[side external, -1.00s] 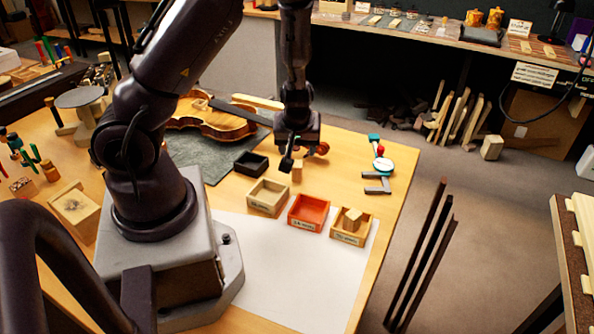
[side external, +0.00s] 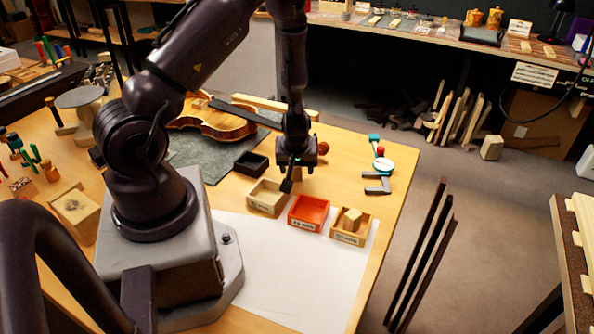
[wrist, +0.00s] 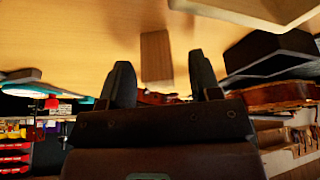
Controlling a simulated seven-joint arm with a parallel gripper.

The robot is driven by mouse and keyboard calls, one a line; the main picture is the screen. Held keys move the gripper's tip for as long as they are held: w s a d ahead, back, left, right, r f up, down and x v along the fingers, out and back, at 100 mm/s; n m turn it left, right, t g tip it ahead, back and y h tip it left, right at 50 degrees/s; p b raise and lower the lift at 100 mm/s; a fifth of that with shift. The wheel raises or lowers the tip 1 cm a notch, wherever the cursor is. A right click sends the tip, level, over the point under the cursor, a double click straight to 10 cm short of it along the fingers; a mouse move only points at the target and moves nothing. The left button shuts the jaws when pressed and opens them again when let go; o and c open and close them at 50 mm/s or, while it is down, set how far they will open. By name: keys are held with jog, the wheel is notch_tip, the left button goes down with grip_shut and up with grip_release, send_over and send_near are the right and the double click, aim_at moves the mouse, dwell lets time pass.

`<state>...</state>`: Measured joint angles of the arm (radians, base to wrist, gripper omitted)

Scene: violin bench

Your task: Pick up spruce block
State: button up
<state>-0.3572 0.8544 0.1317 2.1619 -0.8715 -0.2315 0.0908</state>
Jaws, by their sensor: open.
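In the side external view my gripper (side external: 289,183) is low over the bench, behind the pale and red boxes.
A pale wooden box (side external: 267,208), a red box (side external: 308,224) and a wooden box (side external: 347,239) holding another block (side external: 352,218) stand in front. A black tray (side external: 250,164) and a violin (side external: 213,124) are to the left. A clamp (side external: 377,187) lies to the right.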

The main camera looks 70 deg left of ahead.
jog(key=c, duration=1)
